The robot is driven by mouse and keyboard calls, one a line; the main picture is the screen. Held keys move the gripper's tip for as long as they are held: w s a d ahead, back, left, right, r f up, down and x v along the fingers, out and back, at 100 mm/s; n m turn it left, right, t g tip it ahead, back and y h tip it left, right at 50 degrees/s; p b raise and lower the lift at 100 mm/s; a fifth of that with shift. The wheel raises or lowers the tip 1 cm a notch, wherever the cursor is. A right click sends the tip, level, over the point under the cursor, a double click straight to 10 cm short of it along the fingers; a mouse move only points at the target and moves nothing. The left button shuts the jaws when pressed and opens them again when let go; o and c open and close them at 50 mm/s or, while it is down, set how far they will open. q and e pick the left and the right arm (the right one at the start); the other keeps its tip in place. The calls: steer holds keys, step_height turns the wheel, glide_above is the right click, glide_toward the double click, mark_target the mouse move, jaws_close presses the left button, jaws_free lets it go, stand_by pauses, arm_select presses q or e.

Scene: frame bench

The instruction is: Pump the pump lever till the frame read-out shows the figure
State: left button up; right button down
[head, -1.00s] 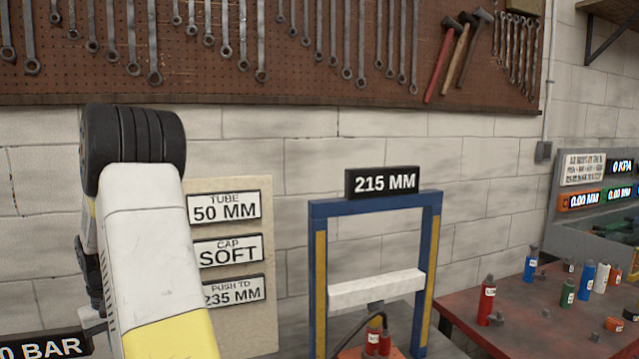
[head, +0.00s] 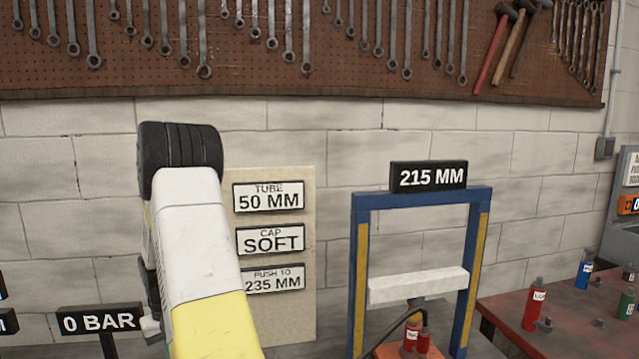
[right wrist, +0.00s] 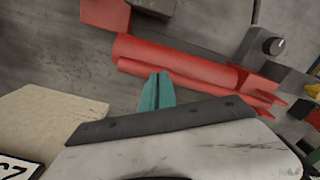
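The frame read-out (head: 428,176) shows 215 MM on top of the blue press frame (head: 362,270). A placard (head: 273,279) on the beige board says PUSH TO 235 MM. A pressure read-out (head: 100,319) shows 0 BAR. In the right wrist view a red pump-like body (right wrist: 185,62) with two long red parts lies across the top; I cannot tell which part is the lever. My right gripper (right wrist: 156,92) has its teal fingertips together, just below the red part, with nothing visible between them. My left gripper is not in view.
One of my white and yellow arm links covers part of the head view. A pale crossbar (head: 418,286) spans the frame. A dark knob (right wrist: 274,46) sits beside the red body.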

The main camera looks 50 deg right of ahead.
step_height(320, 180, up, 8)
stand_by(0.5)
stand_by(0.8)
steer(key=shift+r, duration=0.1)
stand_by(1.6)
stand_by(0.8)
step_height(320, 180, down, 8)
steer(key=shift+s+f, duration=0.1)
steer(key=shift+f, duration=0.05)
step_height(320, 180, up, 8)
stand_by(0.9)
stand_by(0.8)
